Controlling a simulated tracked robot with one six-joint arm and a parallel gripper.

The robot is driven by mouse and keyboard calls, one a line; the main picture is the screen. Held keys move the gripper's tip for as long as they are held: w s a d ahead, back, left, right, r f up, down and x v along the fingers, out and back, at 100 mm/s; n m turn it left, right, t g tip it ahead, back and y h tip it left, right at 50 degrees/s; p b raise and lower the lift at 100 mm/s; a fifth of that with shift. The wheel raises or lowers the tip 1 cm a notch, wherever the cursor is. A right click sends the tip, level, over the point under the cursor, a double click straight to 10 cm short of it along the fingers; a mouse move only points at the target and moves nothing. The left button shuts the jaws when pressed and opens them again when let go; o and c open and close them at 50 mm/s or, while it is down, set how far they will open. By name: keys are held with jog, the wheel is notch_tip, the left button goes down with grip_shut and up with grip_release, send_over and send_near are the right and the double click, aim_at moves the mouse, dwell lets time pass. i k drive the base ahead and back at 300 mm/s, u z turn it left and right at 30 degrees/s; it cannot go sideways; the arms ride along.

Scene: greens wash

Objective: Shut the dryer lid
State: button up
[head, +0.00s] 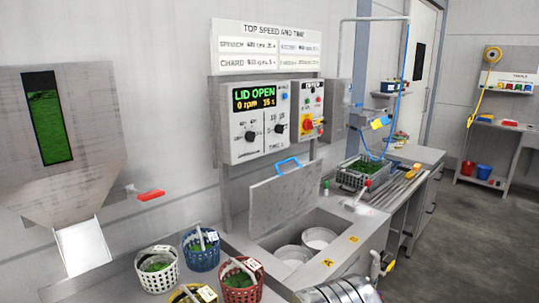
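The dryer lid (297,203) is a flat grey panel standing raised along the back edge of the dryer. A blue handle (287,162) sits on its top edge. The dryer (335,224) below is open, and two pale round drums (320,238) show inside its well. The control panel (262,119) on the wall above reads LID OPEN, 0 rpm and 15 s.
Several baskets of greens stand on the left counter: white (158,268), blue (201,250), red (240,280). Floor at right is clear.

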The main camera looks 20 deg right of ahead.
aim_at(275, 200)
jog(key=z, duration=0.2)
jog(key=i, duration=0.85)
jog(key=z, duration=0.45)
